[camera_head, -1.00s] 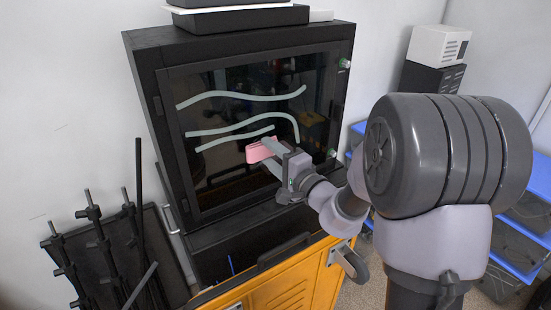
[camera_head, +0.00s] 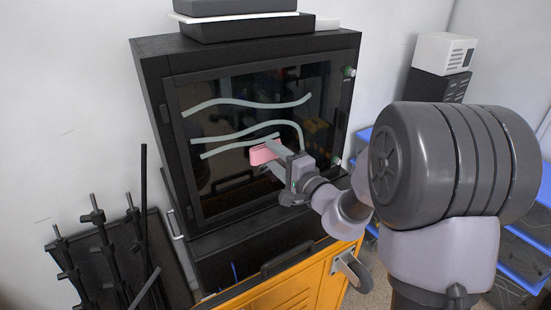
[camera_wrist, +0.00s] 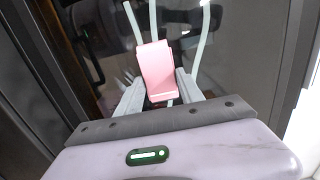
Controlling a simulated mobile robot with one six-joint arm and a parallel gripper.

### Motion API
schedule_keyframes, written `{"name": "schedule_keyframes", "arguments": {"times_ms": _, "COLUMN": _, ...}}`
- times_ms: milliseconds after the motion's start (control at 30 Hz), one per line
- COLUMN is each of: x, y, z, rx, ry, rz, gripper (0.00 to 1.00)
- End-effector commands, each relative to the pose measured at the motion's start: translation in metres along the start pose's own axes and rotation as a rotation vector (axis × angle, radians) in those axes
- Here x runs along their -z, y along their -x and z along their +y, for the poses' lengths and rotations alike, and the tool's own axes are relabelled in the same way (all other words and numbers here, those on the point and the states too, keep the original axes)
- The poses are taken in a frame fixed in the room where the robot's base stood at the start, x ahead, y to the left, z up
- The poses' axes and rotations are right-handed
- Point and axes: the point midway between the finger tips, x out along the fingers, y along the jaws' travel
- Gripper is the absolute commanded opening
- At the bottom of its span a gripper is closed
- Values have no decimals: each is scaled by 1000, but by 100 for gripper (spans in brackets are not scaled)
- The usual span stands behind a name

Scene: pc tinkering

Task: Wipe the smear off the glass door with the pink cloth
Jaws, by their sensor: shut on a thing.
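The pink cloth (camera_head: 266,152) is held by my gripper (camera_head: 276,156) in front of the glass door (camera_head: 230,180) of a black cabinet. The wrist view also shows the cloth (camera_wrist: 156,70) between the two grey fingers of my gripper (camera_wrist: 160,90), which are shut on it. The smear (camera_head: 245,102) is several pale wavy streaks across the upper and middle part of the glass. Streaks (camera_wrist: 203,40) also show beside and beyond the cloth in the wrist view. The cloth overlaps the lower streak's area in the picture; I cannot tell whether it touches the glass.
Black stands with rods (camera_head: 98,225) are at lower left. A white box (camera_head: 443,52) and blue shelving (camera_head: 525,252) are at right. Dark boxes (camera_head: 245,28) lie on top of the cabinet.

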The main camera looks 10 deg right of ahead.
Motion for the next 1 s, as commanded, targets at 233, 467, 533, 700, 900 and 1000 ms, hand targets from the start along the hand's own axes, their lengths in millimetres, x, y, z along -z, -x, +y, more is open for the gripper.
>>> {"name": "schedule_keyframes", "arguments": {"times_ms": 233, "x": 0, "y": -6, "z": 1, "rx": -1, "ry": -1, "rz": -1, "gripper": 0}}
{"name": "schedule_keyframes", "arguments": {"times_ms": 467, "x": 0, "y": -7, "z": 10, "rx": -1, "ry": 0, "rz": -1, "gripper": 0}}
{"name": "schedule_keyframes", "arguments": {"times_ms": 533, "x": 0, "y": -6, "z": 18, "rx": 0, "ry": 0, "rz": -1, "gripper": 0}}
{"name": "schedule_keyframes", "arguments": {"times_ms": 700, "x": 0, "y": -6, "z": 38, "rx": 0, "ry": 1, "rz": 0, "gripper": 0}}
{"name": "schedule_keyframes", "arguments": {"times_ms": 900, "x": 0, "y": -5, "z": 53, "rx": 0, "ry": 0, "rz": 0, "gripper": 0}}
{"name": "schedule_keyframes", "arguments": {"times_ms": 1000, "x": 0, "y": -5, "z": 47, "rx": 0, "ry": 0, "rz": 0, "gripper": 0}}
